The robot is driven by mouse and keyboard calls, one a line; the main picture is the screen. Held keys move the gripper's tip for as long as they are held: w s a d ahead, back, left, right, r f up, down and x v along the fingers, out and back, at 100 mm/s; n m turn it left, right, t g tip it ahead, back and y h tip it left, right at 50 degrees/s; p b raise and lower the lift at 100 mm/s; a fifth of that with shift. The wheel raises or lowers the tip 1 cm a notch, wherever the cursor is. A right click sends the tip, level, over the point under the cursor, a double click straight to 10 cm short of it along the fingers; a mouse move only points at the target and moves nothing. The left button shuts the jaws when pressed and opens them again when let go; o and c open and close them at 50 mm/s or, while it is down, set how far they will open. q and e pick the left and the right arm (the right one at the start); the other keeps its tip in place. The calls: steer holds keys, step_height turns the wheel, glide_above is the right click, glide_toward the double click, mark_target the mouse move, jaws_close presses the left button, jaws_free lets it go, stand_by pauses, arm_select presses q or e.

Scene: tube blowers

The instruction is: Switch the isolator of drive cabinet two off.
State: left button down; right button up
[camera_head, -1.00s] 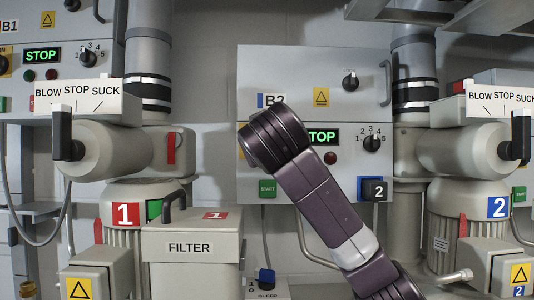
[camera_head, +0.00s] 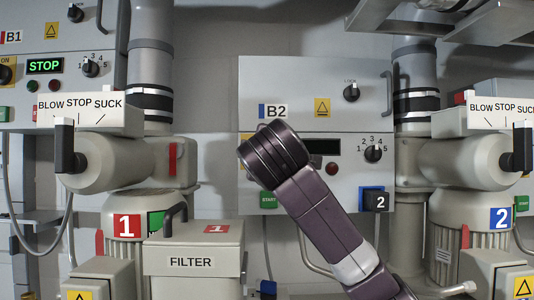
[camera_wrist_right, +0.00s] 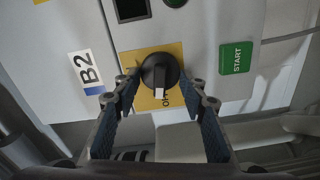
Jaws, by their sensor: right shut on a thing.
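Drive cabinet two, marked B2 (camera_head: 300,85), is in the middle of the head view. Its isolator, a black rotary knob (camera_wrist_right: 160,72) on a yellow plate (camera_wrist_right: 131,58), shows in the right wrist view. The knob's white mark points down in that view, toward partly hidden lettering starting with O. My right gripper (camera_wrist_right: 158,88) is shut on the knob, one finger on each side. In the head view my purple right wrist hides the knob and fingers. The cabinet's display (camera_head: 322,146) is dark. My left gripper is not in view.
A green START button (camera_wrist_right: 235,58) sits beside the knob. Blower 1 (camera_head: 115,165) and the filter box (camera_head: 192,262) stand left; blower 2 (camera_head: 470,165) stands right. Cabinet B1 (camera_head: 40,40) shows STOP.

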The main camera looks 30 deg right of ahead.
steer(key=shift+n, duration=1.2)
steer(key=o, duration=1.1)
steer(key=shift+f, duration=0.1)
steer(key=shift+o, duration=0.2)
steer(key=v, duration=1.2)
steer(key=shift+d, duration=0.15)
steer(key=shift+f, duration=0.1)
